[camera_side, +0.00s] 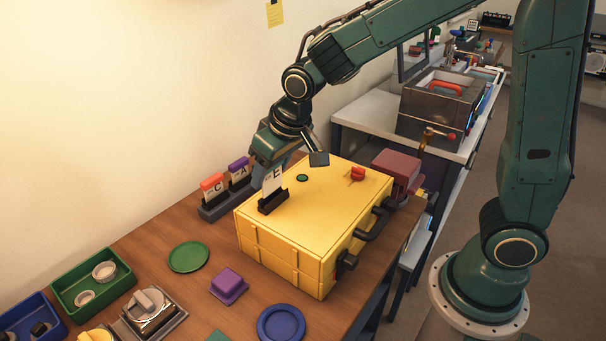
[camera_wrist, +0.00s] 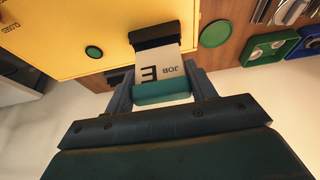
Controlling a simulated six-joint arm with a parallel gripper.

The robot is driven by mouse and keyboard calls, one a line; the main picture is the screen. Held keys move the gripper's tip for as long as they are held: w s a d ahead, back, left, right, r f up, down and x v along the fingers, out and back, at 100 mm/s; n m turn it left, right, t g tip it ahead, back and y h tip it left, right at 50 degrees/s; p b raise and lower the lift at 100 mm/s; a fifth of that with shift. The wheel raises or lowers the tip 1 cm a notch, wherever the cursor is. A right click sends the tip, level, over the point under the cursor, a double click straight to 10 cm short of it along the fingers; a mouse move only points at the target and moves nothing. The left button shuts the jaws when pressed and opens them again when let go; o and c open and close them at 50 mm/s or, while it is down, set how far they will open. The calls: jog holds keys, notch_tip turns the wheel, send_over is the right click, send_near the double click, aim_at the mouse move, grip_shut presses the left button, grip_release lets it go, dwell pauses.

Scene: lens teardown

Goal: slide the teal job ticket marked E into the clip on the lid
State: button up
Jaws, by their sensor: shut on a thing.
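The job ticket marked E (camera_side: 273,182) is a white card standing upright over the yellow case's lid. In the wrist view the ticket (camera_wrist: 160,69) shows "JOB" and its teal top edge between my fingers. My gripper (camera_wrist: 161,92) is shut on that teal edge; in the side view my gripper (camera_side: 270,164) is above the lid and partly behind the card. The black clip (camera_side: 272,203) sits on the lid near its left edge. The ticket's lower end meets the clip (camera_wrist: 157,36) and is hidden there; how deep it sits I cannot tell.
The yellow case (camera_side: 290,258) stands on the wooden bench, with a red knob (camera_side: 357,174) and a green disc (camera_side: 303,178) on its lid. A dark rack (camera_side: 216,208) left of it holds tickets C and A. Green and blue bins stand at front left.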

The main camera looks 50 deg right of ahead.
aim_at(273, 179)
jog(key=shift+f, duration=1.65)
dwell(1.9)
jog(key=o, duration=1.4)
jog(key=shift+r, duration=0.1)
jog(key=shift+r, duration=4.4)
jog(key=shift+s+r, duration=0.1)
